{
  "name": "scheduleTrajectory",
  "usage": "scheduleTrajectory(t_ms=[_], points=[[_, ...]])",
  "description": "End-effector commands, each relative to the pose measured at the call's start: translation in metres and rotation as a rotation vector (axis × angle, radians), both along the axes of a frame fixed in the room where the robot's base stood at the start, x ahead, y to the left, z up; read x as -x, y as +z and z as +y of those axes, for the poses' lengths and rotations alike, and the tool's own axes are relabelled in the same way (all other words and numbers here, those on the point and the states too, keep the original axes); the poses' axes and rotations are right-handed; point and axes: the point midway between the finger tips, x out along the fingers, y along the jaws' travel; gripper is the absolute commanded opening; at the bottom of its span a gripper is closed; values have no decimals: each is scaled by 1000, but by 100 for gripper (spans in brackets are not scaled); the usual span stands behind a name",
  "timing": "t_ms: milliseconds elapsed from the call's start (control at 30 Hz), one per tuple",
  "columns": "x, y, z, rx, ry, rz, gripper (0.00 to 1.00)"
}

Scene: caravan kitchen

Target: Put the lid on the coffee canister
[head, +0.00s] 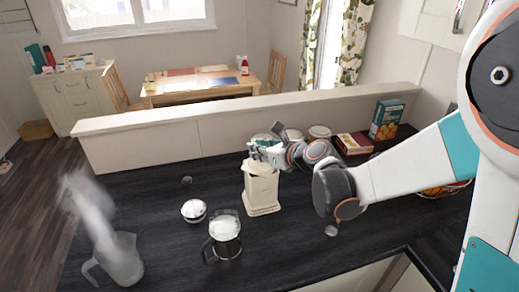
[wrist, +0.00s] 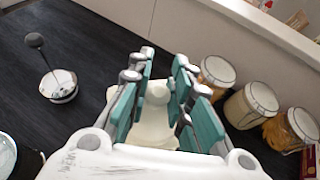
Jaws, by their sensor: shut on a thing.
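The cream coffee canister (head: 261,190) stands upright on the dark counter in the middle of the head view. My gripper (head: 264,150) is directly over its top, fingers pointing down. In the wrist view my gripper (wrist: 160,90) has its teal-padded fingers closed around a pale, knob-like piece, which looks like the lid (wrist: 157,93). The pale canister body (wrist: 152,136) shows below it, partly hidden by the fingers. The lid and canister look close together; I cannot tell whether the lid is seated on the rim.
A small white bowl (head: 193,210) and a glass press (head: 225,235) stand to the left. A steaming jug (head: 118,262) is farther left. Lidded jars (wrist: 216,72) stand close on the right, with boxes (head: 386,120) beyond. A low wall (head: 240,118) runs behind.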

Motion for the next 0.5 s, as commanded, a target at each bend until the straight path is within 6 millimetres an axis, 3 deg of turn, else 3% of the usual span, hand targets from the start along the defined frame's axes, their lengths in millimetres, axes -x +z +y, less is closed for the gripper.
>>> scheduleTrajectory(t_ms=[200,233,267,500], points=[[0,-5,0,0,0,0,0],[0,-4,0,0,0,0,26],[0,-4,0,0,0,0,28],[0,-4,0,0,0,0,28]])
